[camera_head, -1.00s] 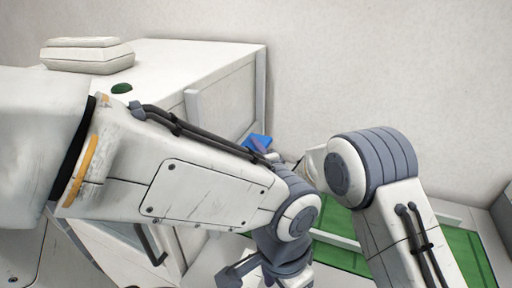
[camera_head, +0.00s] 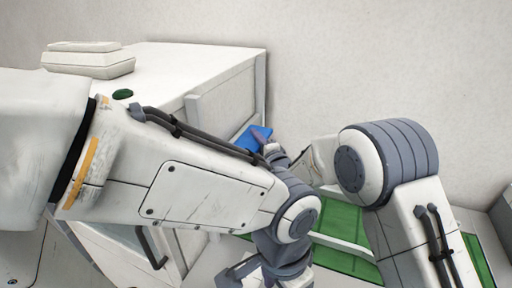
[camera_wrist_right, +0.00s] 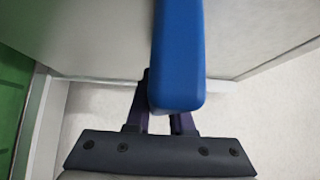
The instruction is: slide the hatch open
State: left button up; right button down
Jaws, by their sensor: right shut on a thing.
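The hatch (camera_head: 225,105) is a pale panel on the side of the white cabinet (camera_head: 165,68). Its blue handle (camera_head: 248,139) shows partly behind my left arm, and it also fills the top middle of the right wrist view (camera_wrist_right: 179,50). My right gripper (camera_head: 265,143) is shut on the handle; its dark fingers (camera_wrist_right: 160,112) lie at the handle's near end. My left gripper (camera_head: 242,271) hangs low at the bottom middle, apart from the hatch, and its jaws are unclear. My left arm hides the lower part of the hatch.
A pale lidded box (camera_head: 88,60) and a green button (camera_head: 122,94) are on the cabinet top. A dark handle (camera_head: 152,250) is on the cabinet's front. Green panels (camera_head: 340,222) in a white frame lie at lower right. The wall (camera_head: 400,60) stands close behind.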

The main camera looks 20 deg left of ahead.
notch_tip(320, 180, up, 16)
jog(key=p, duration=0.3)
jog(key=c, duration=0.8)
grip_release()
jog(key=shift+s+d+f, duration=0.1)
jog(key=shift+b+v, duration=1.85)
jog(key=shift+v, duration=3.3)
